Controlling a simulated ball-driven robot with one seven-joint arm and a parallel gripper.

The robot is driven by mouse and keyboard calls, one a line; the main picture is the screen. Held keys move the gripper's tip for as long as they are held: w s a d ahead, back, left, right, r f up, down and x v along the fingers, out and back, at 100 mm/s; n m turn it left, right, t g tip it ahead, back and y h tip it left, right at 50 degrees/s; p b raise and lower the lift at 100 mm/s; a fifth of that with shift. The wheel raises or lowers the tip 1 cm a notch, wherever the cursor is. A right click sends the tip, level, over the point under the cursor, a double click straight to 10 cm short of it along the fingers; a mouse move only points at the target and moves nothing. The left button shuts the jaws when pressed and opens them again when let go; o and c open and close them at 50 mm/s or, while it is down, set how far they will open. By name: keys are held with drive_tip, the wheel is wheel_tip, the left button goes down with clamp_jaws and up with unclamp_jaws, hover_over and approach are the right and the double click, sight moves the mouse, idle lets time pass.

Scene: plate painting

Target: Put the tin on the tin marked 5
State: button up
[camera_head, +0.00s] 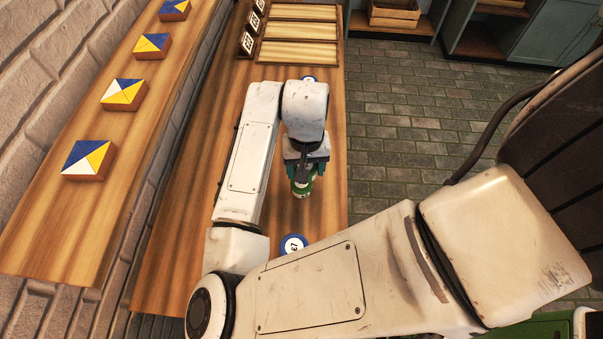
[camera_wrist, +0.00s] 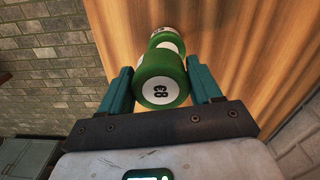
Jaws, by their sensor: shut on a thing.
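My gripper (camera_head: 303,178) is over the wooden counter in the head view, its teal jaws pointing down. It is shut on a green tin (camera_wrist: 163,80) with a white round face and a dark mark, perhaps 83 or C8, turned sideways. In the wrist view the tin sits between both fingers. Just beyond it shows another green shape with white parts (camera_wrist: 178,22), seemingly a second tin, partly hidden; I cannot tell whether the two touch. In the head view green and white (camera_head: 302,189) show below the jaws, partly covered. I cannot read a 5 anywhere.
A blue-ringed white disc (camera_head: 293,244) lies on the counter (camera_head: 175,240) nearer me; another (camera_head: 309,78) is beyond the wrist. Wooden trays (camera_head: 298,52) and small marked signs (camera_head: 247,43) stand at the far end. Painted blocks (camera_head: 89,160) line the left shelf.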

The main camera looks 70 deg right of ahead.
drive_tip(key=shift+w+a+f, duration=0.15)
drive_tip(key=shift+w+f, duration=0.1)
drive_tip(key=shift+f, duration=0.05)
drive_tip(key=shift+w+f, duration=0.15)
drive_tip(key=shift+f, duration=1.6)
drive_tip(key=shift+f, duration=0.15)
drive_tip(key=o, duration=1.1)
drive_tip(key=shift+o, duration=0.2)
wheel_tip(320, 180, up, 12)
drive_tip(key=shift+r, duration=0.2)
